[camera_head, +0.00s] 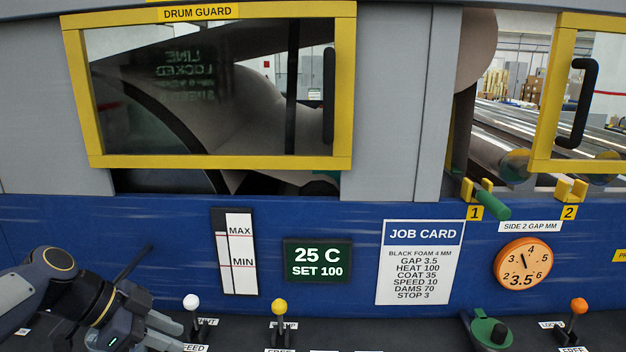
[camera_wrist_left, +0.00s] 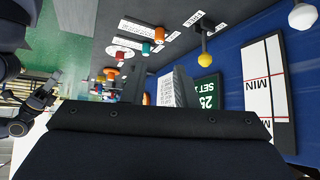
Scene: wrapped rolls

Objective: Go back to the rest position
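My left gripper (camera_head: 166,290) is at the lower left in the head view, in front of the blue panel and left of the white-knobbed lever (camera_head: 191,302). Its two fingers stand apart with nothing seen between them. In the left wrist view, its dark body fills the bottom and its fingers (camera_wrist_left: 158,82) point at the console. My right gripper is not in the head view.
A yellow-knobbed lever (camera_head: 279,307), a green knob (camera_head: 488,330) and an orange-knobbed lever (camera_head: 579,306) stand on the console. The blue panel bears a level gauge (camera_head: 235,275), a display (camera_head: 317,260) reading 25 C, a job card (camera_head: 420,262) and an orange dial (camera_head: 522,263). The yellow-framed drum guard (camera_head: 221,162) is above.

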